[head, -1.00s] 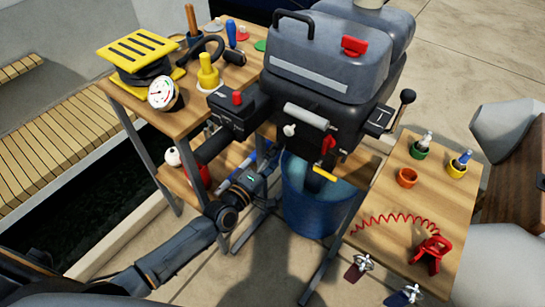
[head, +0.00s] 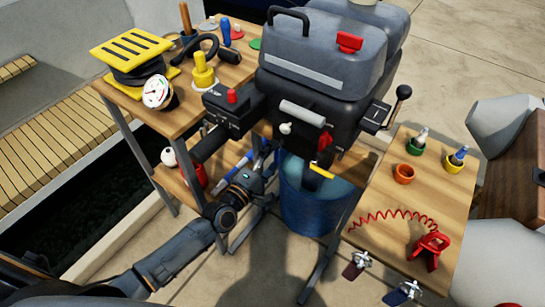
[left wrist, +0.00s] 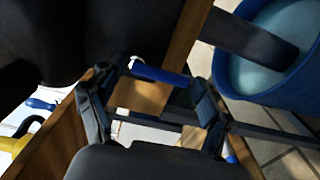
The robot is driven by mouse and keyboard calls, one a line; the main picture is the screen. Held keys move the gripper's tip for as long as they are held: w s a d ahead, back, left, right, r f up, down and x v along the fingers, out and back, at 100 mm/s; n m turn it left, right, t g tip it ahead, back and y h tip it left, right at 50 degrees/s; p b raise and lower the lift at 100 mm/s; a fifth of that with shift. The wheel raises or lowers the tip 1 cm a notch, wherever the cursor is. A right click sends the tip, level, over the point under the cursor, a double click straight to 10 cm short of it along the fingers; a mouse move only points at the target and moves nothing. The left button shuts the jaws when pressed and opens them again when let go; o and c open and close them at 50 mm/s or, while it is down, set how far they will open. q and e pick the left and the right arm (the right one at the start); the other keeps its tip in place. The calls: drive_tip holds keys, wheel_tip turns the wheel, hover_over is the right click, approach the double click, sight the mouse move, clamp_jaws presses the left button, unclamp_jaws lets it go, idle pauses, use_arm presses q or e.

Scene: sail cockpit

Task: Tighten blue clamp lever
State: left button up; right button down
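A blue bar-shaped lever (left wrist: 160,74) with a pale piece at its left end shows in the left wrist view, under the dark motor body. My left gripper (left wrist: 152,100) is open, with one finger on each side of the lever's span and the fingertips close to it. I cannot tell whether they touch it. In the head view my left gripper (head: 266,152) reaches up beneath the outboard motor (head: 318,75), and the lever cannot be made out there. My right gripper is not in view.
A blue bucket (head: 305,205) stands just right of my left gripper. A wooden table (head: 215,75) with a gauge (head: 157,91) is at left. Another table (head: 440,195) at right holds small cups and a red coiled cord (head: 395,216). Table legs stand close to my left arm.

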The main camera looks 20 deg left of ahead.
use_arm(q)
drive_tip(key=shift+o, duration=0.9)
drive_tip(key=v, duration=1.2)
